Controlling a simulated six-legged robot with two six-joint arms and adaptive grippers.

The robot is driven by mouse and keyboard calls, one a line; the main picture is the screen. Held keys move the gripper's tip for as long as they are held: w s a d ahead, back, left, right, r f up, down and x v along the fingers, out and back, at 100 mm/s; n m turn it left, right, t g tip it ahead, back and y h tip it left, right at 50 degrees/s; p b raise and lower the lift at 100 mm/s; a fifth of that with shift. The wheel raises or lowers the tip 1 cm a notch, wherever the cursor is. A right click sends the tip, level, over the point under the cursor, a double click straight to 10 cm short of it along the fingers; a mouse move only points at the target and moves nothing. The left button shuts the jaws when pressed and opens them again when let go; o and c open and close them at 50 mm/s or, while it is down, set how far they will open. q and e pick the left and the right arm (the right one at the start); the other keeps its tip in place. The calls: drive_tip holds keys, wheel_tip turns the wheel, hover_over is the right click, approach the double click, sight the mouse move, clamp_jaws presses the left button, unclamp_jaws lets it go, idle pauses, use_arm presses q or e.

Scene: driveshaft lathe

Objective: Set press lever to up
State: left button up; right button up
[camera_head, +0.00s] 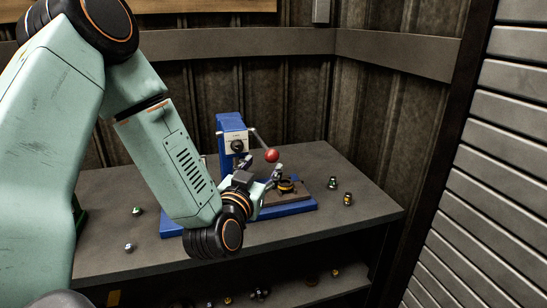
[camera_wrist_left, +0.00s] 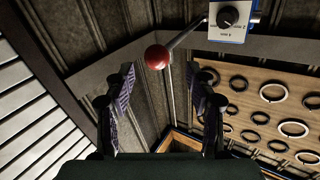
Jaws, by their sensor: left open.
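The blue press (camera_head: 233,124) stands on a blue base on the grey bench, with a round black knob on its front. Its lever slopes down to the right and ends in a red ball (camera_head: 272,156). In the left wrist view the ball (camera_wrist_left: 157,57) lies ahead of the gap between my fingers, with the lever rod running up right to the press's dial plate (camera_wrist_left: 229,20). My left gripper (camera_head: 277,174) is open and empty, just below the ball, with no clear contact. My right gripper is in neither view.
A fixture with a dark ring part (camera_head: 287,185) sits on the press base (camera_head: 292,211). Small parts (camera_head: 348,199) stand at the bench's right, and others (camera_head: 130,247) at left. A slatted shutter (camera_head: 500,170) is at far right. A wooden ring board (camera_wrist_left: 265,105) shows behind.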

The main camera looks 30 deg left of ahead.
sight(271, 159)
use_arm(q)
drive_tip(key=x, duration=0.5)
drive_tip(key=shift+w+d, duration=0.2)
drive_tip(key=shift+d, duration=0.1)
drive_tip(key=shift+w+a, duration=0.1)
drive_tip(key=shift+w, duration=0.25)
drive_tip(key=shift+w+a, duration=0.15)
drive_tip(key=shift+a, duration=0.2)
drive_tip(key=shift+d, duration=0.3)
drive_tip(key=shift+c, duration=0.9)
drive_tip(key=shift+a, duration=0.25)
drive_tip(key=c, duration=0.5)
drive_tip(key=shift+d, duration=0.1)
clamp_jaws()
